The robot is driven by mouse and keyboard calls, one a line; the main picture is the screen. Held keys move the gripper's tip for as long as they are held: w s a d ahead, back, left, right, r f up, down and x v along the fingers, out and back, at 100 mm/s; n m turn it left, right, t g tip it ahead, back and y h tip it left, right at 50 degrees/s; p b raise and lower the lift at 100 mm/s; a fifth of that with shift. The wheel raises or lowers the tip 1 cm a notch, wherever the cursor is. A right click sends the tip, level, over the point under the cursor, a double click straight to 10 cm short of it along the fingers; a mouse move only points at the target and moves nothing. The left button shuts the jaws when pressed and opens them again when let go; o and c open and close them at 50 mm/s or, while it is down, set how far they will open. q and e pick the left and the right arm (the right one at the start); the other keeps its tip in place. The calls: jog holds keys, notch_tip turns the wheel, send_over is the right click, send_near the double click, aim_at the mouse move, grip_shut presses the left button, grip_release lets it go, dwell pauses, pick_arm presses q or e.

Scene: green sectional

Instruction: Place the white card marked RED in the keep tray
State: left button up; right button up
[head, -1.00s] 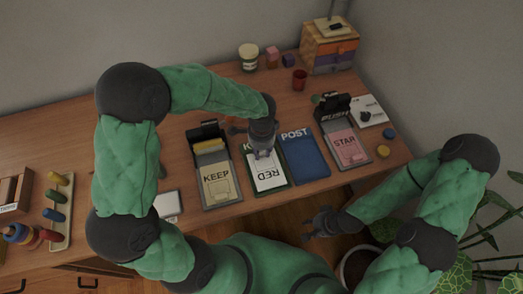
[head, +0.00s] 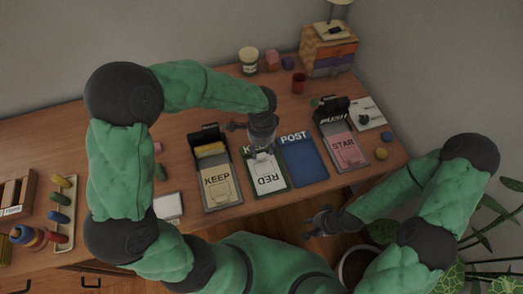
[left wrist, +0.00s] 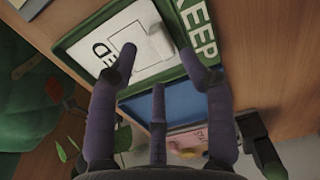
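The white card marked RED (head: 268,183) lies over the green keep tray (head: 283,184), near the middle of the desk. In the left wrist view the card (left wrist: 143,20) lies inside the green rim (left wrist: 72,40), beside the white KEEP lettering. My left gripper (head: 262,150) is just above the card's far part and hides some of the tray's lettering. In the left wrist view its fingers (left wrist: 160,62) are spread, with nothing clamped between them. My right gripper (head: 318,222) hangs off the desk's front edge, empty, fingers apart.
A blue POST tray (head: 307,168) adjoins the keep tray on the right. A holder with a cream KEEP card (head: 217,188) stands left, and one with a pink STAR card (head: 345,150) right.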

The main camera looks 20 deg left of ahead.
pick_arm(q)
notch_tip(320, 180, up, 8)
jog(key=p, duration=0.2)
jog(key=shift+r+p, duration=0.2)
jog(key=shift+p, duration=0.15)
